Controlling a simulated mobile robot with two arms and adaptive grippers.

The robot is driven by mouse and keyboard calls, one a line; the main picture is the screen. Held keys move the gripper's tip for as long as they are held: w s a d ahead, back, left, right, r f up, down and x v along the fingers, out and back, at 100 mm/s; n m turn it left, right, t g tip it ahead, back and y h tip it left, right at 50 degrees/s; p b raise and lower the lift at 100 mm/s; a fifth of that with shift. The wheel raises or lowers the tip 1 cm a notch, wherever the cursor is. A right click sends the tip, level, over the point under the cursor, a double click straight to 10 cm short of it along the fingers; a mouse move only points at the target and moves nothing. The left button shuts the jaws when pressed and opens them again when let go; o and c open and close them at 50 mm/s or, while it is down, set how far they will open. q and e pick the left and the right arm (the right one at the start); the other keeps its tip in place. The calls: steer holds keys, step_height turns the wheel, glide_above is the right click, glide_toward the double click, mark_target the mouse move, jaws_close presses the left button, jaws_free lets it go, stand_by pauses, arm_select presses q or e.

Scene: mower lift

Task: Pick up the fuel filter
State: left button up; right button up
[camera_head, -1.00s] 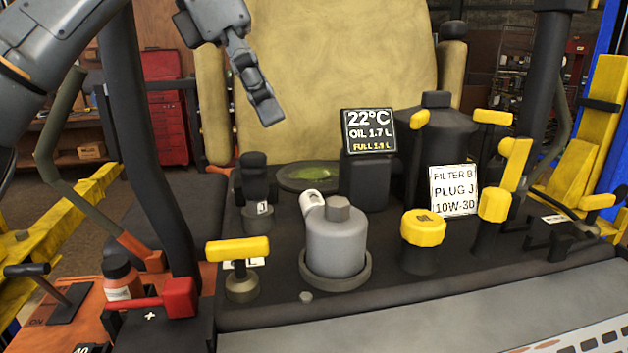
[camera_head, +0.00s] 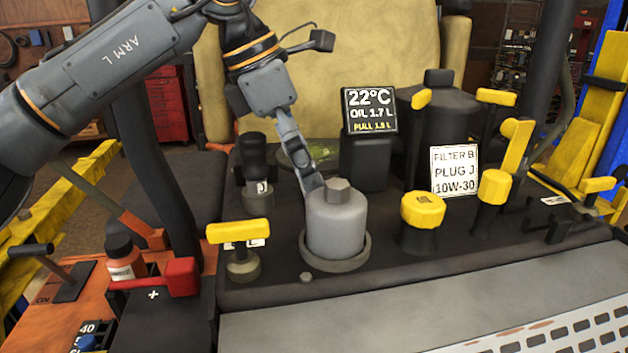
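A small whitish cylindrical part, possibly the fuel filter, stood just behind the grey canister (camera_head: 336,225); it is now hidden behind my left gripper. The canister has a hex top and sits upright in a round dark ring. My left gripper (camera_head: 312,187) points down at the canister's back left edge, its fingers seen nearly edge-on. I cannot tell whether it touches or holds the whitish part. My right gripper is out of view.
A yellow T-handle (camera_head: 238,232) stands left of the canister, and a yellow cap (camera_head: 423,210) right of it. A display (camera_head: 369,110) and a sign reading FILTER B (camera_head: 455,170) stand behind. A red-handled lever (camera_head: 180,277) is at left. The grey panel (camera_head: 400,300) in front is clear.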

arm_select(q)
steer(key=shift+x, duration=1)
steer(key=shift+c, duration=0.4)
steer(key=c, duration=1)
steer(key=shift+r, duration=0.15)
